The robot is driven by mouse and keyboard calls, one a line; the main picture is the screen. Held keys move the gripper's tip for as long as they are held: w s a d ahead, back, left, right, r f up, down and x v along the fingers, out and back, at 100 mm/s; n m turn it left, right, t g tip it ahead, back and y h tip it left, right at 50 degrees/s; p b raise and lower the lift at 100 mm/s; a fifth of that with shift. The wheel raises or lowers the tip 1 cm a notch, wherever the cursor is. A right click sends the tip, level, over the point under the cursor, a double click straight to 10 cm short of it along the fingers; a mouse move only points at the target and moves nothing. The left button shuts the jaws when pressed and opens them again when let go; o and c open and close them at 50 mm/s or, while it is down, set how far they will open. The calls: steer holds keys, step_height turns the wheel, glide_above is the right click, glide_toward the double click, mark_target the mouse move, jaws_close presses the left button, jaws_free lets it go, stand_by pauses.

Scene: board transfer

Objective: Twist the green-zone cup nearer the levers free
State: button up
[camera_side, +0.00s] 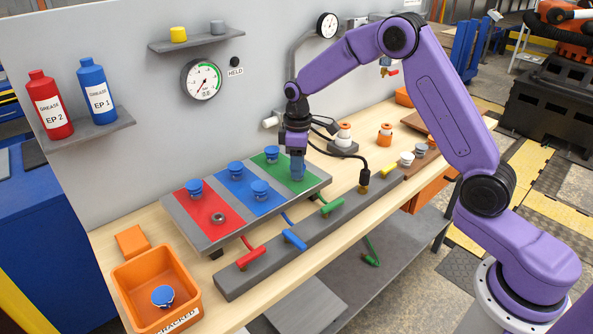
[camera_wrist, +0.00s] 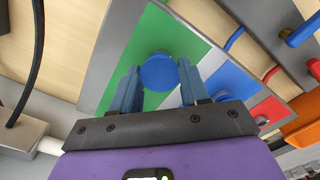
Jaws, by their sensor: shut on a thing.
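My gripper (camera_side: 297,174) points down over the lever-side end of the green zone (camera_side: 304,187) on the striped board. In the wrist view its blue fingers (camera_wrist: 160,84) are shut on a round blue cup (camera_wrist: 158,72), one finger on each side, with green around it. In the side view the fingers hide this cup. The other green-zone cup (camera_side: 271,153) stands at the wall end of the zone, apart from my gripper.
An orange bin (camera_side: 155,292) holds a blue cup at the front left. A dark hose (camera_side: 363,170) curves close to the right of my gripper.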

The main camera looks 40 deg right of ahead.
steer(key=shift+r, duration=0.1)
steer(key=n, duration=0.2)
steer(key=shift+n, duration=0.3)
steer(key=o, duration=1.1)
steer(key=shift+c, duration=0.2)
step_height(320, 180, up, 17)
steer(key=s+a+f+n, duration=0.1)
steer(key=s+a, duration=0.3)
steer(key=s, duration=0.5)
steer(key=s+a+f, duration=0.1)
steer(key=s+a, duration=0.2)
steer(key=s, duration=0.7)
steer(key=s+d+f, duration=0.2)
steer(key=s+f, duration=0.1)
steer(key=s, duration=0.7)
steer(key=s+d+f, duration=0.3)
steer(key=s, duration=0.6)
steer(key=shift+s+d, duration=0.35)
